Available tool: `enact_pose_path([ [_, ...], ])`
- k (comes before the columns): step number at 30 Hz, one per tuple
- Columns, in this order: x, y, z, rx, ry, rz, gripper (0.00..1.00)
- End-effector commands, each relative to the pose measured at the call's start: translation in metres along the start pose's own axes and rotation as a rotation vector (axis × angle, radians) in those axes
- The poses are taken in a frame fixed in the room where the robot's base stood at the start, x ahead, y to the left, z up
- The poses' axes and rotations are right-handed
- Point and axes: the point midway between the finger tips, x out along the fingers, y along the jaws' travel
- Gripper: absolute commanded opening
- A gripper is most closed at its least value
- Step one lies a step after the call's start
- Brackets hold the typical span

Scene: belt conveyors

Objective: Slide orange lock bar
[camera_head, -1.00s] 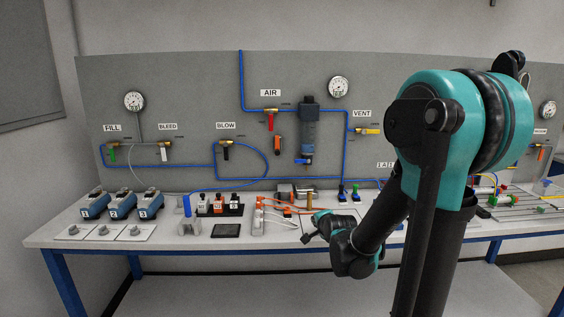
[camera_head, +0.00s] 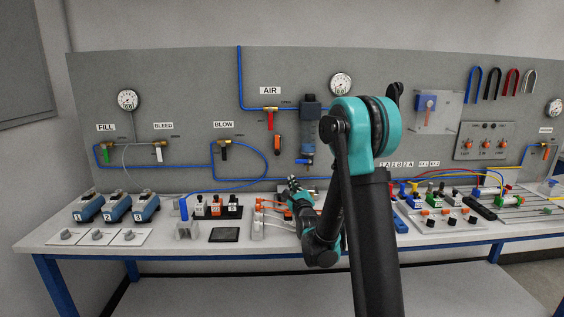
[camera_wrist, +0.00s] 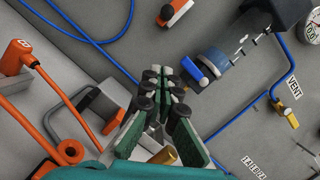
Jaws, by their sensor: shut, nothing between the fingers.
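A small orange-and-black piece (camera_head: 279,145), which looks like the orange lock bar, is mounted on the grey panel below the AIR valve, left of the dark filter unit (camera_head: 308,130). The wrist view shows an orange-and-white piece (camera_wrist: 174,11) at the top, beyond my fingertips. My gripper (camera_head: 292,183) is low in front of the panel, above the bench and below that piece. In the wrist view my gripper (camera_wrist: 163,80) has its fingers together, with nothing held, pointing toward the panel. It is apart from the orange piece.
The filter's blue tip (camera_wrist: 193,70) lies close to the right of my fingertips. Orange cables and plugs (camera_wrist: 35,62) and a grey loop (camera_wrist: 93,105) are at lower left in the wrist view. Blue tubing (camera_wrist: 250,100) runs along the panel. The bench (camera_head: 90,225) holds several devices.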

Motion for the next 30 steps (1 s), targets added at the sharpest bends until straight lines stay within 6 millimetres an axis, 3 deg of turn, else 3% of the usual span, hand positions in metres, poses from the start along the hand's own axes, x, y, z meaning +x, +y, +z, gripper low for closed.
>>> enact_pose_path([
  [11,0.011,0.0,0.0,-0.003,0.001,0.001,0.0],
  [26,0.103,0.0,-0.001,-0.003,0.002,0.001,0.0],
  [30,0.105,0.0,0.021,-0.002,0.001,0.002,0.0],
])
